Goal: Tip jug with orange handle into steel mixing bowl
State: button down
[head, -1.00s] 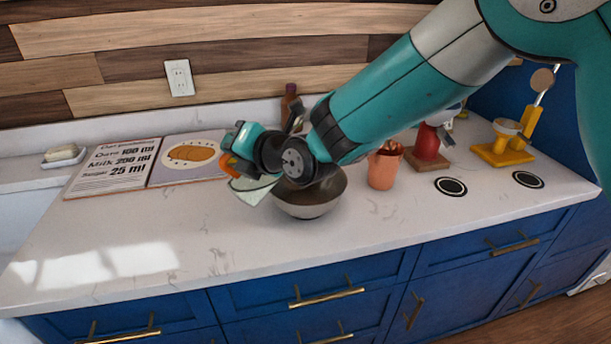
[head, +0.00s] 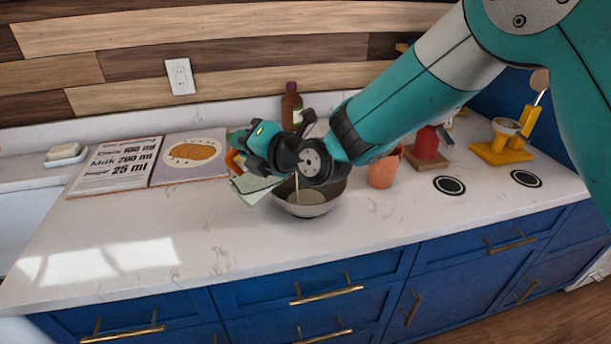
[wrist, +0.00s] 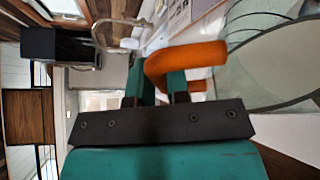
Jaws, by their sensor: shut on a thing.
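The clear jug (head: 255,189) is tilted, with its mouth over the steel mixing bowl (head: 308,210). A thin pale stream appears to fall from it into the bowl, and a pale patch shows inside. My gripper (head: 240,150) is shut on the jug's orange handle (head: 234,163), above and left of the bowl. In the wrist view, the orange handle (wrist: 185,62) sits at the teal fingers of my gripper (wrist: 160,85), and the jug's glass body (wrist: 285,65) is at right. My wrist hides the bowl's back and part of the jug.
A copper-coloured cup (head: 382,170) stands close right of the bowl. A brown bottle (head: 291,107) is behind it. An open recipe book (head: 118,166) lies at left. A red device (head: 427,145) and a yellow stand (head: 500,150) are further right. The front left counter is clear.

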jog(key=shift+w+d+r+m+y+p, duration=0.5)
jog(key=shift+d+r+m+p, duration=0.3)
jog(key=shift+p, duration=0.4)
dwell(0.7)
jog(key=shift+w+d+f+b, duration=0.15)
jog(key=shift+b, duration=0.4)
jog(key=shift+w+d+f+m+b, duration=0.1)
jog(key=shift+w+d+m+b, duration=0.4)
jog(key=shift+b, duration=0.75)
jog(key=shift+w+d+m+b, duration=0.1)
jog(key=shift+w+d+b, duration=0.2)
jog(key=shift+d+b, duration=0.65)
jog(key=shift+w+d+r+m+t+y+b, duration=0.35)
jog(key=shift+m+y+b, duration=0.2)
jog(key=shift+b, duration=1.15)
